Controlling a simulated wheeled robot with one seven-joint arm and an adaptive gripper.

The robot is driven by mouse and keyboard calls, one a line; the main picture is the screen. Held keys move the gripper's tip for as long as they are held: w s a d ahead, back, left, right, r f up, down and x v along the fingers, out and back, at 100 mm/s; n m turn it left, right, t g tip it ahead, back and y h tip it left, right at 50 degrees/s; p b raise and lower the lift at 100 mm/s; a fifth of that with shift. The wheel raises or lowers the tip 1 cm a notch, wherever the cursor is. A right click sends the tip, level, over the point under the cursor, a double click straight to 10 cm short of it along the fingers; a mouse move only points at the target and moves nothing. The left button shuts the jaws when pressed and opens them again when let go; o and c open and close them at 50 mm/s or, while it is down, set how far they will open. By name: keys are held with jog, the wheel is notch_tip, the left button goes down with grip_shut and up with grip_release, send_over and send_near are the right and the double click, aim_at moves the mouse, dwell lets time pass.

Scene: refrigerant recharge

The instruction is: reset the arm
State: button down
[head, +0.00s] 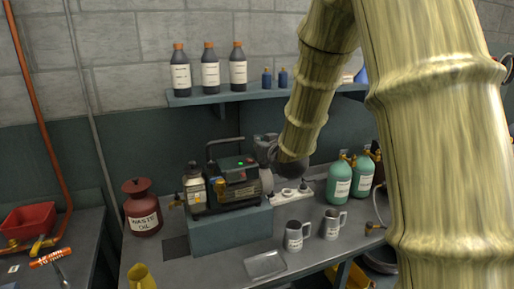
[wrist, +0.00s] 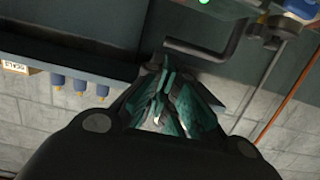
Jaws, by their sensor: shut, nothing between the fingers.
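My gripper (wrist: 172,78) shows in the middle of the wrist view, its dark teal fingers closed together with nothing held. In the head view my arm comes in from the right and reaches back towards the wall. Its end is near the right side of the machine with a green light (head: 238,180), which stands on a blue-grey block (head: 229,232). The fingertips are hard to make out in the head view. The wrist view shows the machine's green light and part of its body at the upper right.
A wall shelf (head: 222,97) holds dark bottles and small blue bottles (wrist: 80,87). Green cylinders (head: 339,181), two mugs (head: 331,224), a clear tray (head: 265,264) and a red waste oil can (head: 142,208) stand on the bench. My arm hides part of the right side.

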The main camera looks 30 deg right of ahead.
jog(key=shift+s+a+r, duration=0.1)
jog(key=shift+s+r, duration=0.05)
jog(key=shift+s, duration=0.15)
dwell(0.4)
jog(key=s+a+f+g+y, duration=0.1)
jog(key=s+a+f+g, duration=0.3)
jog(key=f, duration=0.9)
jog(key=s+a+f+g+b, duration=0.1)
jog(key=s+a+f, duration=0.35)
jog(key=f, duration=0.85)
jog(key=s+a+f+g+y, duration=0.1)
jog(key=s+a+f+g, duration=0.35)
jog(key=f, duration=0.75)
jog(key=s+a+f+g, duration=0.2)
jog(key=s+f, duration=0.4)
jog(key=s, duration=0.5)
jog(key=s+a+f+n+g+b, duration=0.1)
jog(key=s+a+f+g, duration=0.1)
jog(key=s+f, duration=0.5)
jog(key=s+a+f+g, duration=0.2)
jog(key=s+a+f, duration=0.2)
jog(key=s, duration=1.1)
notch_tip(320, 180, down, 4)
jog(key=shift+r+n+y, duration=0.25)
jog(key=shift+n+y, duration=0.05)
jog(key=shift+y, duration=0.1)
